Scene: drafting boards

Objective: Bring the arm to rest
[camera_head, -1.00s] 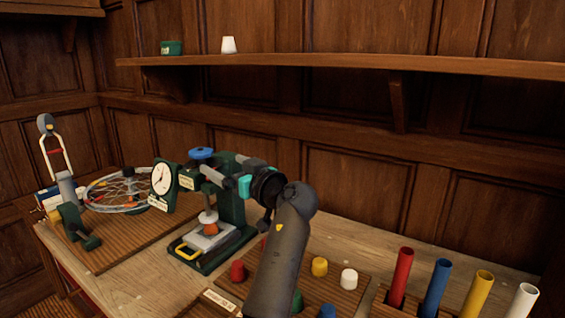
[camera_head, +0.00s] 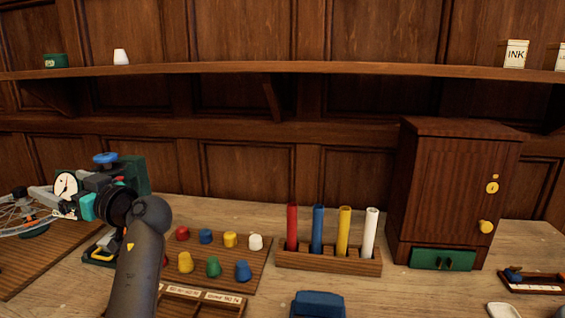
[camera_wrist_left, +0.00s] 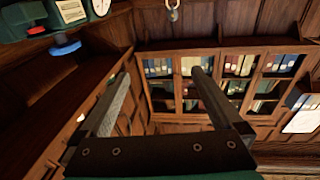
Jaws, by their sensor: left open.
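My left gripper (camera_head: 60,190) is at the left of the head view, with its dark grey arm rising from the bottom edge. Its jaws point left, in front of a green press-like device (camera_head: 133,172) with a blue knob and a round white dial; whether they touch it cannot be told. In the left wrist view the two fingers of the gripper (camera_wrist_left: 160,76) stand apart with nothing between them. Part of a green device with a blue knob (camera_wrist_left: 66,49) shows at that view's upper left. My right gripper is in no view.
Coloured cups stand on a wooden board (camera_head: 262,268), right of my left arm. A rack (camera_head: 325,262) holds coloured tubes. A wooden cabinet (camera_head: 450,190) stands at right. A spoked wheel (camera_head: 20,215) is at far left. A shelf (camera_head: 330,70) runs above.

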